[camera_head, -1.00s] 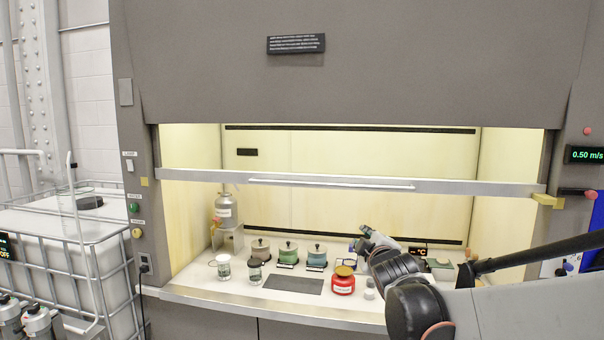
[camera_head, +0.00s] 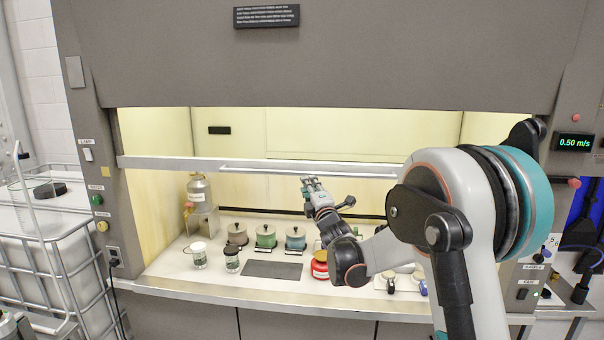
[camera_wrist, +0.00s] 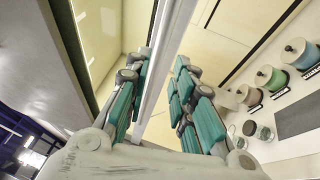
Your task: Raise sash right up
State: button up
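The sash's metal bottom rail (camera_head: 165,163) crosses the hood opening, with a long bar handle (camera_head: 270,170) on its front. It sits partway up, a little below the upper hood edge, with bright interior seen above and below it. My arm hides the rail's right part in the head view.
A display (camera_head: 573,142) reads 0.50 m/s on the right post.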

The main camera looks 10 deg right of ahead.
aim_at(303, 175)
jog(key=x, duration=0.9)
jog(key=shift+p, duration=0.3)
grip_shut()
